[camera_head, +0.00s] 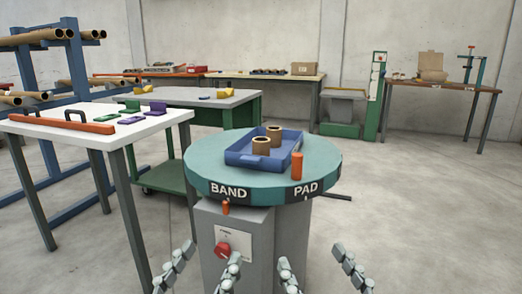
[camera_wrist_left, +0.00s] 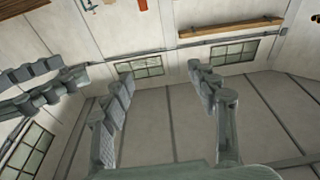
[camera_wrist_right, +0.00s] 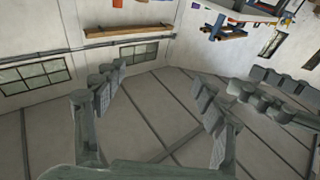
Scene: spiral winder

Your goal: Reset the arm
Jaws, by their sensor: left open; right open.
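My left gripper (camera_head: 205,268) is at the bottom of the head view, left of centre, with its grey fingers spread and nothing between them. It also shows in the left wrist view (camera_wrist_left: 165,85), open and empty. My right gripper (camera_head: 318,262) is beside it to the right, open and empty; it also shows in the right wrist view (camera_wrist_right: 155,85). Both grippers are in front of the round teal turntable (camera_head: 205,160) and touch nothing that I can see. The other gripper's fingers show at the side of each wrist view.
On the turntable a blue tray (camera_head: 240,160) holds two cardboard tubes (camera_head: 261,146). An orange cylinder (camera_head: 297,166) stands near the rim. The grey pedestal (camera_head: 245,228) has a red knob (camera_head: 222,249). A white table (camera_head: 150,121) stands left. The floor (camera_head: 440,220) at right is clear.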

